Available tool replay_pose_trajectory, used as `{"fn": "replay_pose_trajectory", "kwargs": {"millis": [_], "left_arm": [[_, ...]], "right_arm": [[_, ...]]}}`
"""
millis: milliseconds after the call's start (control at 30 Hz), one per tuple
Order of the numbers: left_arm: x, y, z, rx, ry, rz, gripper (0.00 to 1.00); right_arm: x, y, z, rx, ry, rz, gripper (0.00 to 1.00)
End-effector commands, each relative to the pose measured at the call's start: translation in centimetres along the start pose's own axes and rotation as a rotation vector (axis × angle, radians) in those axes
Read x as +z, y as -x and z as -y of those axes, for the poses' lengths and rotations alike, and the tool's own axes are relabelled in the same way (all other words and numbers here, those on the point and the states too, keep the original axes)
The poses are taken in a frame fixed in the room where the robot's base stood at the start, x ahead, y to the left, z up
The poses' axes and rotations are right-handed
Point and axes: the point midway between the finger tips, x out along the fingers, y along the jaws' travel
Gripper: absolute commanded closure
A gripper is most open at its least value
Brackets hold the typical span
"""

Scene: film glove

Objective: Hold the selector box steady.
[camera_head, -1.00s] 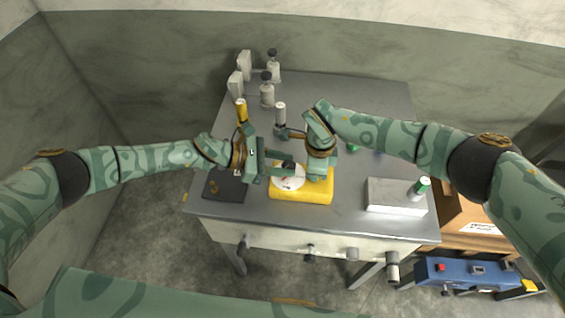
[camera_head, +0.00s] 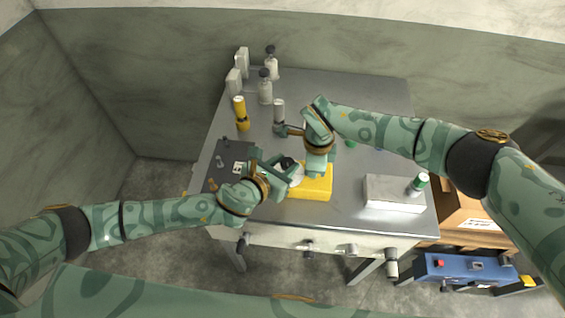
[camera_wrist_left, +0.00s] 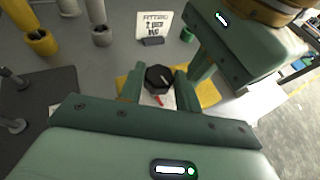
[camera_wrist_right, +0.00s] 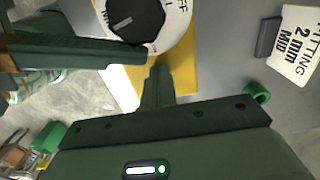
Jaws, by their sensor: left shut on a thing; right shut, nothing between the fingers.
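The selector box is a yellow box (camera_head: 318,190) with a white dial plate and a black knob (camera_head: 287,162), near the table's front edge. My left gripper (camera_head: 283,172) reaches in from the front left. In the left wrist view its fingers stand on either side of the black knob (camera_wrist_left: 158,78), shut on it. My right gripper (camera_head: 318,172) points down over the right part of the box. In the right wrist view its fingers (camera_wrist_right: 158,80) are together and empty before the yellow box (camera_wrist_right: 183,70); whether they touch it is unclear.
A dark mat (camera_head: 228,165) lies left, with a yellow cylinder (camera_head: 241,113) and a grey one (camera_head: 279,115) behind. A white box (camera_head: 392,193) with a green-capped cylinder (camera_head: 418,184) stands right. A printed card (camera_wrist_left: 154,25) stands behind the selector box. Bottles stand at the back left.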

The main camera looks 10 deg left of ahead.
Motion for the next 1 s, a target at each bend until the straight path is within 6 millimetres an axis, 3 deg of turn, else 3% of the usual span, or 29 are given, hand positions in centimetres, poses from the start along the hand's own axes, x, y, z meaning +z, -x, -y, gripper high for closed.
{"fn": "replay_pose_trajectory", "kwargs": {"millis": [33, 433, 1000], "left_arm": [[-0.26, 0.04, 0.71, 0.024, 0.024, -0.003, 0.89], [-0.12, -0.10, 0.85, 0.244, 0.110, -0.002, 0.89], [-0.09, -0.08, 0.79, 0.302, 0.132, -0.003, 0.89]], "right_arm": [[-0.15, -0.59, -0.32, 0.006, 0.001, -0.004, 1.00], [-0.12, -0.57, -0.33, 0.006, 0.002, -0.004, 1.00], [-0.12, -0.57, -0.33, 0.006, 0.003, -0.004, 1.00]]}}
